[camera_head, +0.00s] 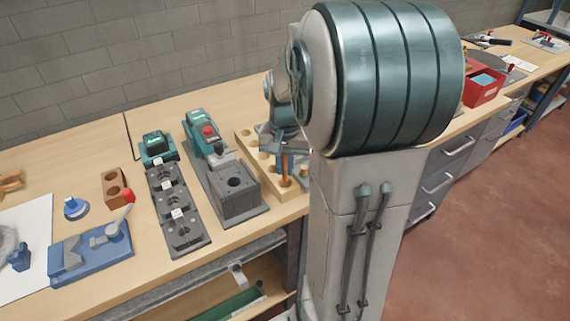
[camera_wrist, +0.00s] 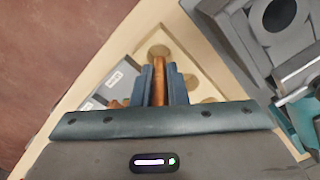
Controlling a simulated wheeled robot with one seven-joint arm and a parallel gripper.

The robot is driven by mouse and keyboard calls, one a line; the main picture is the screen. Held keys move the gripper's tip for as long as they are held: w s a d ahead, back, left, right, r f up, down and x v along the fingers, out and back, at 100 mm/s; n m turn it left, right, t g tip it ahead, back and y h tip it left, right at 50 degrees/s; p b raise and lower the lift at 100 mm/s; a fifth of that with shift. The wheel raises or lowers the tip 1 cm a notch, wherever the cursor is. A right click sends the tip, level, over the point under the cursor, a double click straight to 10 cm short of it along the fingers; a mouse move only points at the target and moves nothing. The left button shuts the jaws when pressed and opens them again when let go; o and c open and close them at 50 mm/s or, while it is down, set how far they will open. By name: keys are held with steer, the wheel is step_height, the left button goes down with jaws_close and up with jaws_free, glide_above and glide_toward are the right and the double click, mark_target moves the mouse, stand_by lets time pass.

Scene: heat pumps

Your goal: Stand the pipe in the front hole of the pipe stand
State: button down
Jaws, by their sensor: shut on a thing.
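The copper pipe (camera_head: 285,164) hangs upright below my gripper (camera_head: 284,147), which is shut on it. In the wrist view, the pipe (camera_wrist: 159,85) lies between the two fingers of my gripper (camera_wrist: 160,90). The wooden pipe stand (camera_head: 298,192) has a row of round holes. It also shows in the wrist view (camera_wrist: 150,32). The pipe's lower end is at the front hole (camera_head: 287,182), the one nearest the bench's front edge. I cannot tell whether the end is inside the hole or just above it. My arm hides part of the stand.
A grey fixture with a green and red tool (camera_head: 228,190) stands left of the stand. A dark plate with square nests (camera_head: 178,205) is farther left. Beside the stand, a labelled tray (camera_wrist: 121,76) and another copper piece (camera_wrist: 115,104) show in the wrist view.

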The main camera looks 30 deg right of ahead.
mark_target(285, 180)
steer(key=shift+f+b, duration=1.25)
steer(key=shift+f, duration=0.55)
steer(key=c, duration=1.4)
jaws_free()
steer(key=shift+o, duration=0.2)
step_height(285, 180, up, 14)
steer(key=shift+f+p, duration=0.1)
steer(key=shift+p, duration=0.3)
steer(key=s+a+f+n+t, duration=0.1)
steer(key=s+a+f+n, duration=0.2)
steer(key=s+a, duration=0.3)
steer(key=s+a+f+n+t+p, duration=0.1)
steer(key=s+a+f+n, duration=0.2)
steer(key=s+a, duration=0.3)
steer(key=shift+f+n+t, duration=0.35)
steer(key=shift+n+t, duration=0.05)
steer(key=shift+n, duration=0.2)
